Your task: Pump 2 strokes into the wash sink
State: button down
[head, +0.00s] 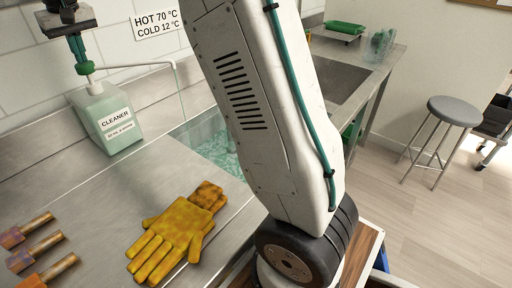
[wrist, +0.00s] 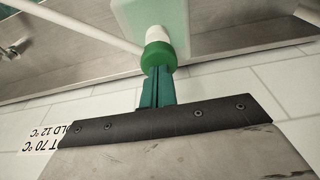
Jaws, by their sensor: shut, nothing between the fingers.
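The cleaner bottle (head: 107,117) stands on the steel counter at the left in the head view, pale green with a white label. Its pump has a green top (head: 84,68) and a long white spout (head: 135,66) reaching right to the wash sink (head: 180,132), which holds greenish water. My gripper (head: 79,52) is shut and empty, pointing down right over the pump top. In the wrist view its closed green fingers (wrist: 157,90) meet the green pump top (wrist: 157,57) in the picture. Whether they touch or press it, I cannot tell. The sink is partly hidden by my arm.
Yellow stained gloves (head: 175,235) lie on the counter in front of the sink. Several wooden-handled tools (head: 40,250) lie at the lower left. A wall sign (head: 157,22) hangs behind. A grey stool (head: 452,110) stands on the floor at right.

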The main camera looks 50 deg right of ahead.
jog(key=shift+f, duration=0.1)
jog(key=shift+w+v, duration=0.2)
jog(key=shift+v, duration=0.7)
jog(key=shift+w+v, duration=0.15)
jog(key=shift+v, duration=0.7)
jog(key=shift+s+x, duration=0.2)
jog(key=shift+x, duration=0.65)
jog(key=shift+s+x, duration=0.15)
jog(key=shift+x, duration=0.7)
jog(key=shift+w+v, duration=0.2)
jog(key=shift+v, duration=0.65)
jog(key=shift+w+v, duration=0.15)
jog(key=shift+v, duration=0.7)
jog(key=w+v, duration=0.1)
jog(key=v, duration=0.5)
jog(key=shift+r, duration=0.2)
